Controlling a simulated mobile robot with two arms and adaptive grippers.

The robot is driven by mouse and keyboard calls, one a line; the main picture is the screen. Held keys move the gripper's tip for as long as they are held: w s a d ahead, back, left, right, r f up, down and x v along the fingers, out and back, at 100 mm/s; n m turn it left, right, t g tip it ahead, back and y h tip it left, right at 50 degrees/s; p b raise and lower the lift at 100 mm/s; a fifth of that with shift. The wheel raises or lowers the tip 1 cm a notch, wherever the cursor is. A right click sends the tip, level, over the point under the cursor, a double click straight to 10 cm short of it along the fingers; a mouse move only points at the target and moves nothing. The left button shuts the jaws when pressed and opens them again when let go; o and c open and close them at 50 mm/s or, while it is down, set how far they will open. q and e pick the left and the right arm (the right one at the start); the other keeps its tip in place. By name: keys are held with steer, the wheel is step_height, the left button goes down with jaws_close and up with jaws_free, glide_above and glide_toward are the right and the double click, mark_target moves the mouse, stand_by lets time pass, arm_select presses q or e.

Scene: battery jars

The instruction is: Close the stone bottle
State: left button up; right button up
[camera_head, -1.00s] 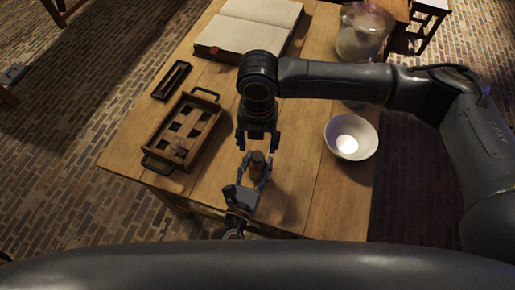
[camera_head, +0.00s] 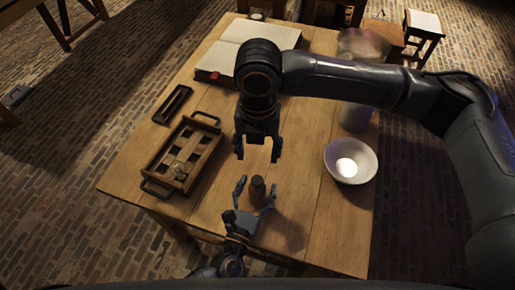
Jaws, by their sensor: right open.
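The stone bottle (camera_head: 257,191), small and brownish with a dark top, stands upright near the front of the wooden table. My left gripper (camera_head: 255,192) reaches in from the front with its fingers on either side of the bottle. Whether they touch it is too small to tell. My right gripper (camera_head: 258,152) points down just beyond the bottle in the picture, its fingers spread and nothing seen between them. I cannot make out a separate stopper, or whether the bottle's mouth is covered.
A wooden tray (camera_head: 160,187) with handles and small items stands at the left, with a dark narrow holder (camera_head: 172,104) behind it. A white bowl (camera_head: 350,160) is at the right. An open book (camera_head: 228,54) and a glass jar (camera_head: 362,45) are at the back.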

arm_select(q)
steer(key=v, duration=1.2)
stand_by(0.5)
